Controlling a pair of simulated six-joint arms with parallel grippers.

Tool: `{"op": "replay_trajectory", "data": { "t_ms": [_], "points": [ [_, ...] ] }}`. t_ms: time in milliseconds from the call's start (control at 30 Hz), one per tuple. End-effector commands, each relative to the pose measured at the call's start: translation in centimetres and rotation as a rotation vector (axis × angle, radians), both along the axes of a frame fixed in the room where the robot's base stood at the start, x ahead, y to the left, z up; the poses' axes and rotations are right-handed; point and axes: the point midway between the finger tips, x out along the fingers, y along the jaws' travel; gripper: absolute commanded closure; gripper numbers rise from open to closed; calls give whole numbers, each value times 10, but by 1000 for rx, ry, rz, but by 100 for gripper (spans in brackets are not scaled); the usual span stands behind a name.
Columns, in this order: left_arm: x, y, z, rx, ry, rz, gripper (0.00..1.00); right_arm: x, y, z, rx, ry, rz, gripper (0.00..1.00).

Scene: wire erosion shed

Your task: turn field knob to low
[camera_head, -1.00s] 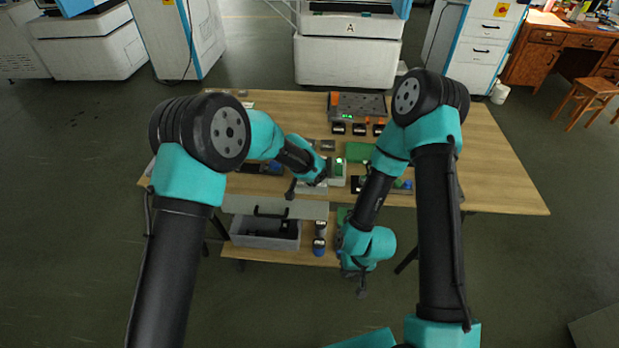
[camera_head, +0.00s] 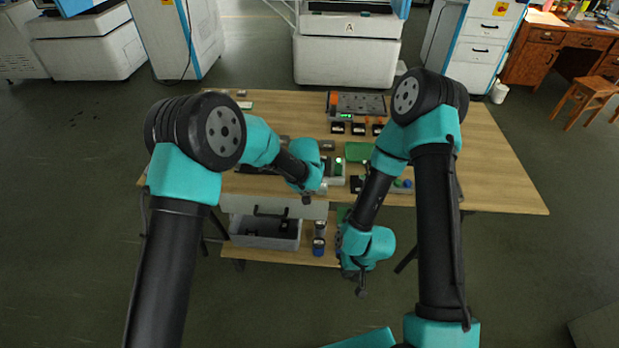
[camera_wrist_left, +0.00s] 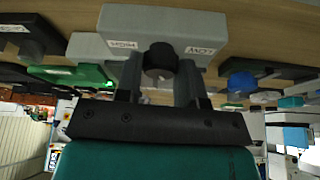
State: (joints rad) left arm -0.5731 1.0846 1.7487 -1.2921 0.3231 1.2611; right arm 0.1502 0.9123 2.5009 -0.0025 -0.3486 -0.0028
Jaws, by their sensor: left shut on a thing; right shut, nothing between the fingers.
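The field knob (camera_wrist_left: 160,60) is a small black round knob on a light grey box (camera_wrist_left: 185,22) in the left wrist view. My left gripper (camera_wrist_left: 160,85) is shut on the knob, one finger on each side. In the head view my left gripper (camera_head: 306,198) is at the table's front edge, and the knob is hidden there. My right gripper (camera_head: 361,291) is shut and empty, hanging low in front of the table.
A device with a green light (camera_head: 338,167) and a green block (camera_head: 358,151) stand close to my left gripper. A dark panel with orange parts (camera_head: 360,105) is at the back. A grey bin (camera_head: 240,238) is on the lower shelf. The table's right side (camera_head: 490,170) is clear.

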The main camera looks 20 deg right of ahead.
Motion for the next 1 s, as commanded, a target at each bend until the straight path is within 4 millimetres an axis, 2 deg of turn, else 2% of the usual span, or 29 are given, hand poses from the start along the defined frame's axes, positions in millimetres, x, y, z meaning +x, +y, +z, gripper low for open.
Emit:
{"op": "replay_trajectory", "data": {
  "t_ms": [700, 1000],
  "points": [
    [-2, -4, -1, 2, 1, 573, 88, 0, 0, 0, 0, 0, 0, 100],
    [-2, -4, -2, 3, 2, 703, 88, 0, 0, 0, 0, 0, 0, 100]
  ]
}}
